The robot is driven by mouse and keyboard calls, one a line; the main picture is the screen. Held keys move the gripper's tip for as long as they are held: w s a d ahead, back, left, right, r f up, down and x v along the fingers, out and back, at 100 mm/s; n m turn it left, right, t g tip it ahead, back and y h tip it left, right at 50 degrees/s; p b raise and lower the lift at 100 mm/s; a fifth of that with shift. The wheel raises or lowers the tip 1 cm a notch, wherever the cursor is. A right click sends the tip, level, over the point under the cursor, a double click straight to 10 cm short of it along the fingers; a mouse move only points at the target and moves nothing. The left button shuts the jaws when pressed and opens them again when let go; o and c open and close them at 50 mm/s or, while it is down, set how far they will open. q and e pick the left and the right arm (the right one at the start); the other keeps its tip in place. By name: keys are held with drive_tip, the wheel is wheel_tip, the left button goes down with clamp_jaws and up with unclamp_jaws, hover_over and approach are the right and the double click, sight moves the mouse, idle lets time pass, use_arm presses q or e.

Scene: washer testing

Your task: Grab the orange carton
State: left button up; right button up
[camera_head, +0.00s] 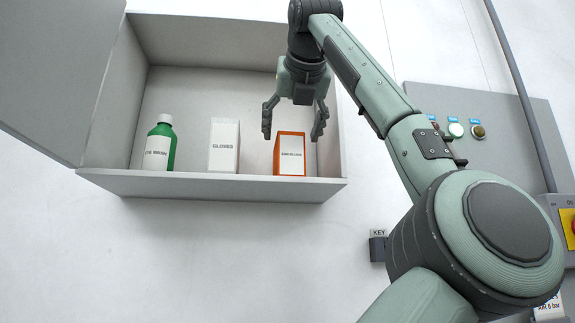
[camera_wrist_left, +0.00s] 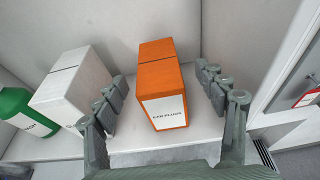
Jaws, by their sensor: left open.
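The orange carton (camera_head: 290,141) stands upright in an open grey cabinet, at the right end of a row; its white label faces out. It also shows in the left wrist view (camera_wrist_left: 162,78), labelled as ear plugs. My left gripper (camera_head: 293,132) is open, with one finger to each side of the carton's upper part in the head view. In the left wrist view its fingers (camera_wrist_left: 161,84) lie left and right of the carton, with gaps visible on both sides. I see nothing held. My right gripper is not in view.
A white gloves carton (camera_head: 223,147) stands left of the orange one, and a green bottle (camera_head: 161,143) farther left. The cabinet (camera_head: 215,187) has side walls and a front edge; its open door (camera_head: 55,75) is at left. A grey control panel (camera_head: 480,145) is at right.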

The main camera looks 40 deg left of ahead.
use_arm(q)
drive_tip(key=shift+w+a+f, duration=0.15)
drive_tip(key=shift+w+a, duration=0.05)
drive_tip(key=shift+a, duration=0.15)
drive_tip(key=x, duration=0.4)
drive_tip(key=shift+a+f, duration=0.1)
drive_tip(key=shift+a, duration=0.05)
drive_tip(key=shift+w, duration=0.1)
drive_tip(key=shift+c, duration=0.5)
drive_tip(key=c, duration=1.2)
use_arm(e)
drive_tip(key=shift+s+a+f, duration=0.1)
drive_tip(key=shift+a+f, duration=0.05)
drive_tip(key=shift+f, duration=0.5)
